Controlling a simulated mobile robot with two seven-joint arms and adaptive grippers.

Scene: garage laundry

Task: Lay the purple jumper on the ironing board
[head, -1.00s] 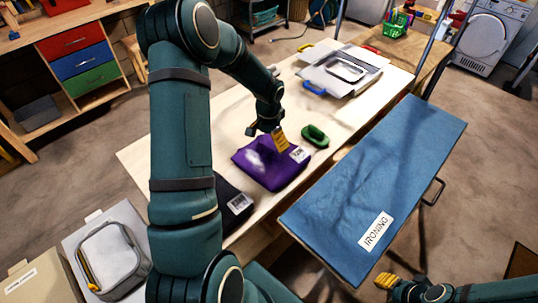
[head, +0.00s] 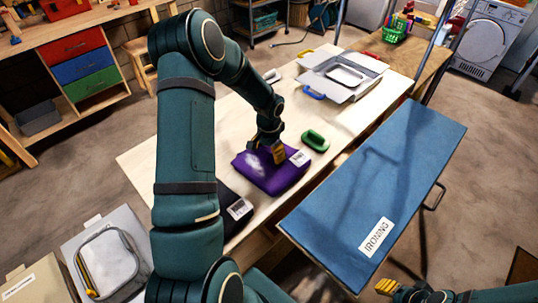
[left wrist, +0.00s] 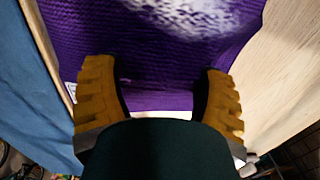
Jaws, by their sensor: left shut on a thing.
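The purple jumper (head: 262,178) lies folded on the pale wooden table, with a white patch on top and a white label at its right edge. My left gripper (head: 280,155) is down at the jumper's far right part and shut on it. In the left wrist view, the yellow fingers (left wrist: 160,100) stand wide apart with purple cloth (left wrist: 150,70) between them. The blue ironing board (head: 385,170), marked IRONING, stands right of the table, its top bare. My right gripper (head: 386,287) shows only partly at the bottom right, below the board; its opening is unclear.
A dark folded item with a label (head: 239,209) lies left of the jumper. A green object (head: 315,141) lies just right of it. A grey box with coloured handles (head: 328,85) sits at the table's far end. A narrow gap separates table and board.

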